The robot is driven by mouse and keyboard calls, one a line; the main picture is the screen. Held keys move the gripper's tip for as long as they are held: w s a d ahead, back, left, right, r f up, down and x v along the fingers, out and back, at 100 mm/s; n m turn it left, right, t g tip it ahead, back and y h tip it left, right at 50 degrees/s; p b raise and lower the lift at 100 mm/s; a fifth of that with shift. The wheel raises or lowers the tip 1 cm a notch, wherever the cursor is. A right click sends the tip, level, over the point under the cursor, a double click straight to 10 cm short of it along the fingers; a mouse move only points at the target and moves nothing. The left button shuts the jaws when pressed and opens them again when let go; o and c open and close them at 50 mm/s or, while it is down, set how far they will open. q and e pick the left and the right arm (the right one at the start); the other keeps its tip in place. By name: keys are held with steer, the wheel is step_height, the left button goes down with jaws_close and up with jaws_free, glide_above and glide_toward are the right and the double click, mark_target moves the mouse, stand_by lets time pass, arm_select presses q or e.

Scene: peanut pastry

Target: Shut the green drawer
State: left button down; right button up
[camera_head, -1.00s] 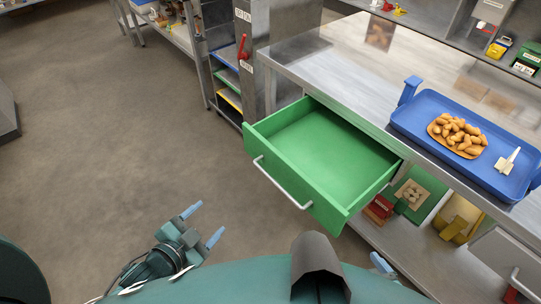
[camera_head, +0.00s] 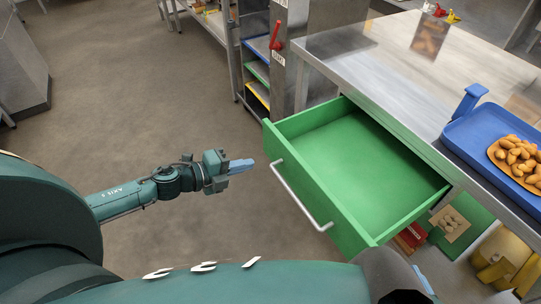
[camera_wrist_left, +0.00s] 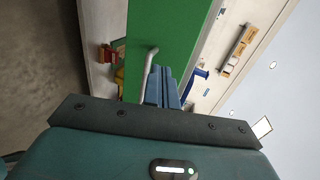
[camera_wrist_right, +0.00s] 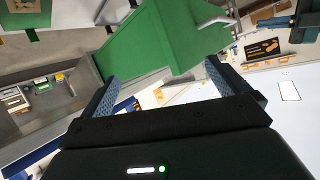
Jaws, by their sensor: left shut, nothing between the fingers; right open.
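The green drawer (camera_head: 345,172) stands pulled out from under the steel table and is empty inside. Its silver bar handle (camera_head: 298,193) runs along the front panel. My left gripper (camera_head: 242,165) is shut and empty, a short way left of the drawer front, pointing at it. In the left wrist view, the shut fingers (camera_wrist_left: 162,88) point at the green front (camera_wrist_left: 165,35), with the handle (camera_wrist_left: 151,58) just beside the fingertips. In the right wrist view my right gripper (camera_wrist_right: 160,90) is open, with the green drawer (camera_wrist_right: 165,40) beyond it.
A blue tray (camera_head: 470,135) with peanut-shaped pastries (camera_head: 517,158) sits on the steel tabletop (camera_head: 400,75). A shelf below the table holds a green board (camera_head: 462,222) and yellow items. The floor (camera_head: 180,90) left of the drawer is clear.

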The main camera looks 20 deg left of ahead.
mark_target(281, 154)
arm_select(q)
steer(key=x, duration=0.4)
steer(key=r+x, duration=0.1)
steer(key=x, duration=0.2)
steer(key=shift+w+d, duration=0.1)
steer(key=shift+w+d+f, duration=0.1)
steer(key=shift+w+d, duration=0.25)
steer(key=shift+w, duration=0.05)
arm_select(e)
steer(key=shift+w+a, duration=0.1)
steer(key=shift+w, duration=0.1)
arm_select(q)
steer(key=shift+p, duration=0.3)
